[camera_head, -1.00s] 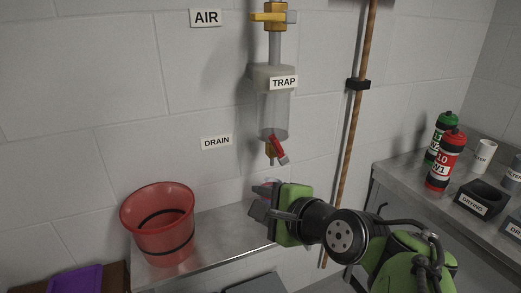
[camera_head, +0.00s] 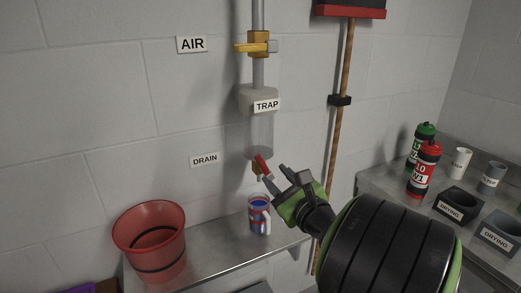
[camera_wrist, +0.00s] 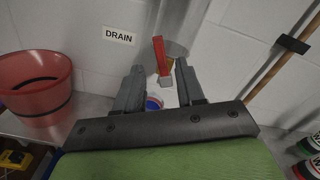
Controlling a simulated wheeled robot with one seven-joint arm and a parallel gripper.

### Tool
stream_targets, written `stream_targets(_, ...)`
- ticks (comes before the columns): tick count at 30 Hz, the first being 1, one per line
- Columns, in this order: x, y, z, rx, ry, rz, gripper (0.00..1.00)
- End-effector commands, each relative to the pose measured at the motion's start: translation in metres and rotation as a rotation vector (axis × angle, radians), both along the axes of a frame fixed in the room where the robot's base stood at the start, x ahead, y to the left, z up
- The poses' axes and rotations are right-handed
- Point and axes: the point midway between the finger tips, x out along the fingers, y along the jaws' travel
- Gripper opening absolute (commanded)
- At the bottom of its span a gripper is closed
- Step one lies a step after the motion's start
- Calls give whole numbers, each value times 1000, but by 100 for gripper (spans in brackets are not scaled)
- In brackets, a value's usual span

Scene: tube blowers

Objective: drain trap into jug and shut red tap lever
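The trap (camera_head: 259,130) is a clear cylinder with a pale cap, fixed on the wall under a yellow air valve (camera_head: 257,46). Its red tap lever (camera_head: 262,164) slants at the bottom outlet. In the wrist view the lever (camera_wrist: 161,55) shows between my two fingers. The jug (camera_head: 258,214), blue, red and white with a handle, stands upright on the metal shelf below the tap; it is mostly hidden in the wrist view (camera_wrist: 154,103). My gripper (camera_head: 274,178) is open, its fingertips close beside the lever. I cannot tell whether they touch it. No stream of liquid is visible.
A red bucket (camera_head: 155,238) stands on the shelf's (camera_head: 205,248) left part. A broom handle (camera_head: 335,150) hangs on the wall to the right.

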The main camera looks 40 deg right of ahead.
Motion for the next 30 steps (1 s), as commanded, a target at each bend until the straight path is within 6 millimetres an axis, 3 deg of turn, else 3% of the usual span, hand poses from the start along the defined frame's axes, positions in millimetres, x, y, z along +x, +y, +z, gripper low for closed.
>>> stream_targets(3, 31, -7, 0, -1, 0, 8, 38)
stream_targets(9, 67, -19, -1, -1, 1, 4, 38)
stream_targets(20, 78, -23, -2, 0, 0, 0, 38)
stream_targets(27, 78, -23, -2, 0, 0, 0, 3)
stream_targets(30, 78, -23, -2, 0, 0, 0, 0)
